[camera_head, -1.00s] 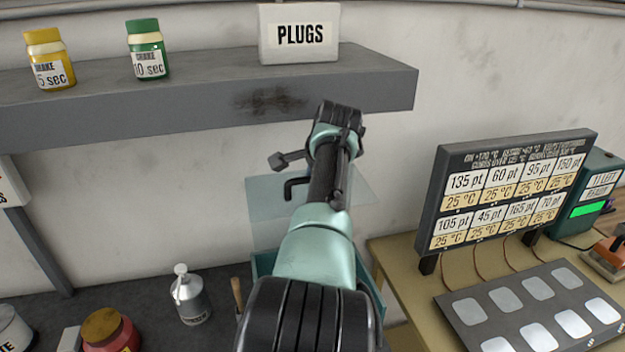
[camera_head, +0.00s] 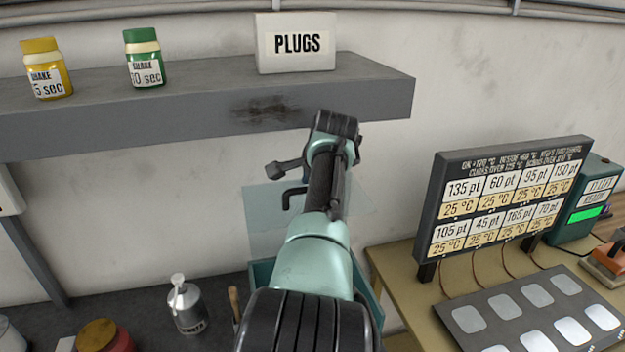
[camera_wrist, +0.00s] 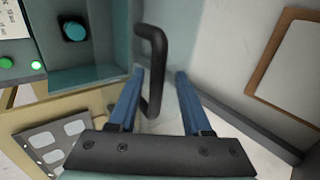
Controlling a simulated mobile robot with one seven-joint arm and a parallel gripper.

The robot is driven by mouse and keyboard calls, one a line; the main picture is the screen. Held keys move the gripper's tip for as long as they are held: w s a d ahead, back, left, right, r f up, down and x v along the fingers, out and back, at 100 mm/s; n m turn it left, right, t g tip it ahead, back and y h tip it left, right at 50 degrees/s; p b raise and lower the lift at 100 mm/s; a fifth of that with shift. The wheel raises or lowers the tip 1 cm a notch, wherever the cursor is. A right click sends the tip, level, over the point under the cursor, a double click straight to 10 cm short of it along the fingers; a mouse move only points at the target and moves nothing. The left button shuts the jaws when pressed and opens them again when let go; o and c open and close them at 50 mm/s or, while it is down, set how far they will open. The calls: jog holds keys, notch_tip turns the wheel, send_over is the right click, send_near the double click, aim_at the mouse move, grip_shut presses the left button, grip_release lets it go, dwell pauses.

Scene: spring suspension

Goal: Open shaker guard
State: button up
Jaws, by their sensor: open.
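The shaker guard (camera_head: 265,215) is a clear panel above a teal box (camera_head: 262,272), behind my arm in the head view. Its black bent handle (camera_head: 293,194) shows left of my forearm. In the wrist view the handle (camera_wrist: 155,45) runs down between the two blue fingers of my gripper (camera_wrist: 160,73). The fingers are apart, and I cannot tell whether either touches the handle. The teal shaker housing (camera_wrist: 100,75) with a round blue knob (camera_wrist: 74,30) is at the upper left. My arm hides much of the guard and box in the head view.
A grey shelf (camera_head: 200,108) with jars and a PLUGS box (camera_head: 295,43) hangs above my arm. A sign board (camera_head: 510,195) and pad panel (camera_head: 530,310) stand on the right bench. A grey bottle (camera_head: 186,305) stands left of the teal box.

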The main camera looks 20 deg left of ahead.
jog(key=shift+r, duration=0.1)
jog(key=b+v, duration=0.6)
jog(key=v, duration=0.6)
jog(key=shift+s+d+r, duration=0.15)
jog(key=shift+s+r, duration=0.05)
jog(key=shift+r, duration=0.1)
jog(key=s+d+f+n+t+h, duration=0.2)
jog(key=d+f+n+t, duration=0.15)
jog(key=d, duration=0.35)
jog(key=s+d+f+n+t+h, duration=0.1)
jog(key=d+f+n+t, duration=0.1)
jog(key=d+n+t, duration=0.35)
jog(key=s+d+r+n+t+h, duration=0.15)
jog(key=s+d, duration=0.35)
jog(key=s, duration=0.5)
jog(key=s+r+t+b, duration=0.2)
jog(key=s+r+t, duration=0.3)
jog(key=r, duration=0.5)
jog(key=s+r+t+b, duration=0.3)
jog(key=s+r+t, duration=0.2)
jog(key=r, duration=0.6)
jog(key=shift+s+a+r+n, duration=0.3)
jog(key=shift+s+n, duration=0.05)
jog(key=shift+s, duration=0.85)
